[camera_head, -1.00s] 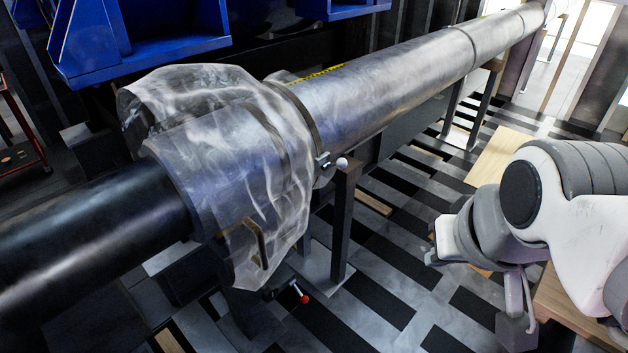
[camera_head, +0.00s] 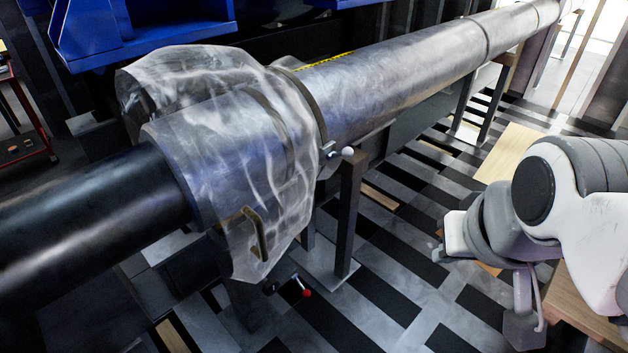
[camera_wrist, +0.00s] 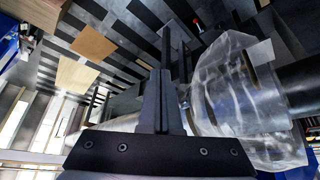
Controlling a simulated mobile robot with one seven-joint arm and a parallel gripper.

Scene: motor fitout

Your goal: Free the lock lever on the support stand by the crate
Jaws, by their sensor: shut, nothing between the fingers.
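A small lever with a red tip (camera_head: 306,292) shows low down beneath the plastic-wrapped housing in the head view. A red tip also shows at the top of the wrist view (camera_wrist: 197,24). A dark upright support post (camera_head: 347,215) stands under the pipe, with a pale ball-ended handle (camera_head: 347,152) at its top by the pipe's collar. I cannot tell which of these is the task's lock lever. My gripper (camera_wrist: 163,72) is shut and empty in the wrist view, apart from the levers. In the head view my arm is at the right, and its fingertips cannot be made out.
A long metal pipe (camera_head: 410,80) runs to the back right from the plastic-wrapped housing (camera_head: 230,150). A wooden box or crate (camera_head: 580,310) is at the lower right, partly behind my arm. A blue frame (camera_head: 140,30) stands at the upper left. Striped floor lies between post and arm.

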